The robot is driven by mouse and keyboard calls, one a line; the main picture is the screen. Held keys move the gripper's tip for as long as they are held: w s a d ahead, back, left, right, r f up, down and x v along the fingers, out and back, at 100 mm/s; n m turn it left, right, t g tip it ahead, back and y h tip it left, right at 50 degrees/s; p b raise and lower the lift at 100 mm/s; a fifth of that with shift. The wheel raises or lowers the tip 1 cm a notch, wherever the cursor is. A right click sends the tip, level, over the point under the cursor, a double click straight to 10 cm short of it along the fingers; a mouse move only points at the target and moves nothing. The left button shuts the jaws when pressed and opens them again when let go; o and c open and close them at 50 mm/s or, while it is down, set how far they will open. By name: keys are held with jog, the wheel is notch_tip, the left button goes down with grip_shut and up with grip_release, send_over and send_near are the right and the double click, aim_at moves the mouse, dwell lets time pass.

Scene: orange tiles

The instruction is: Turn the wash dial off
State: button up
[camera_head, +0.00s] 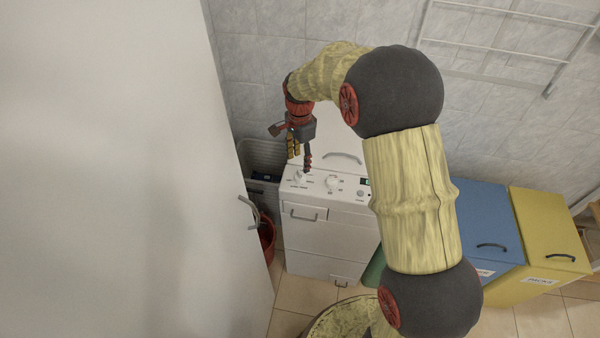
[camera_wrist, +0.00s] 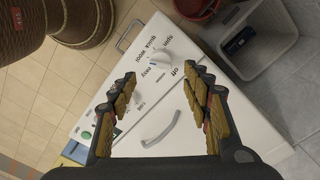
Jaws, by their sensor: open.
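The white washing machine (camera_head: 330,245) stands against the tiled wall, its control panel on top. The panel's left dial (camera_head: 299,177) is white and round. In the wrist view this dial (camera_wrist: 160,58) shows with the printed words "spin", "quick wool", "easy" and "off" around it. I cannot tell for certain which word it points at. A second dial (camera_head: 332,182) sits to its right and is partly hidden by a finger in the wrist view. My gripper (camera_head: 300,162) is open and empty, pointing down just above the left dial. In the wrist view the fingers (camera_wrist: 160,76) stand apart on either side, short of the dial.
A large white door or panel (camera_head: 110,170) fills the left. A pale bin (camera_wrist: 277,62) and a red bucket (camera_head: 267,240) stand left of the machine. Blue (camera_head: 485,215) and yellow (camera_head: 545,230) cabinets stand right. A drying rack (camera_head: 500,55) hangs on the wall.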

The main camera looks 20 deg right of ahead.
aim_at(300, 173)
jog(key=m, duration=0.2)
jog(key=shift+w+m, duration=0.1)
jog(key=shift+m, duration=0.2)
notch_tip(300, 173, down, 8)
jog(key=shift+r+b, duration=0.15)
jog(key=shift+b, duration=0.65)
jog(key=c, duration=0.3)
jog(key=c, duration=0.8)
jog(key=shift+c, duration=0.3)
